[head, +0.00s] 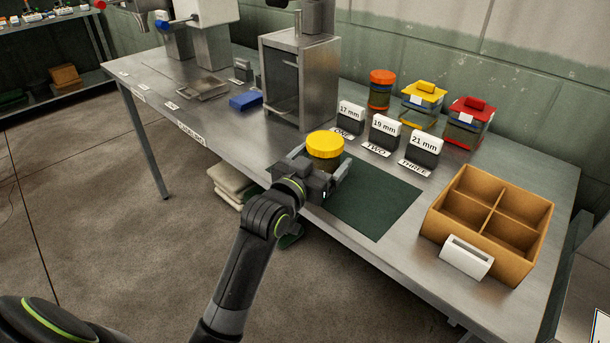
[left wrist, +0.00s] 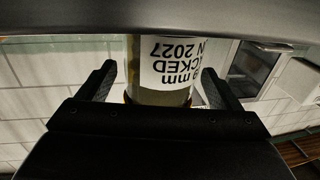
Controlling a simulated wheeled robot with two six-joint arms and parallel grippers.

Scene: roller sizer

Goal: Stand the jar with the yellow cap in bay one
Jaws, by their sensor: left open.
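The jar with the yellow cap (head: 325,145) stands upright at the left part of the dark green mat (head: 378,208), near the bench's front edge. My left gripper (head: 322,166) is open, with a finger on either side of the jar below its cap. In the left wrist view the jar (left wrist: 162,72) is between the two fingers with gaps on both sides; its white label is upside down and partly cut off, with "mm" and "2027" readable. The bay one sign (head: 350,116) reads 17 mm, above a plate marked ONE (head: 343,133). My right gripper is out of view.
Signs for bay two (head: 385,132), 19 mm, and bay three (head: 422,150), 21 mm, stand to the right. Behind them are orange-capped (head: 380,91), yellow-lidded (head: 421,106) and red-lidded (head: 467,122) containers. A metal cabinet (head: 317,80) stands left; a divided wooden box (head: 488,215) right.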

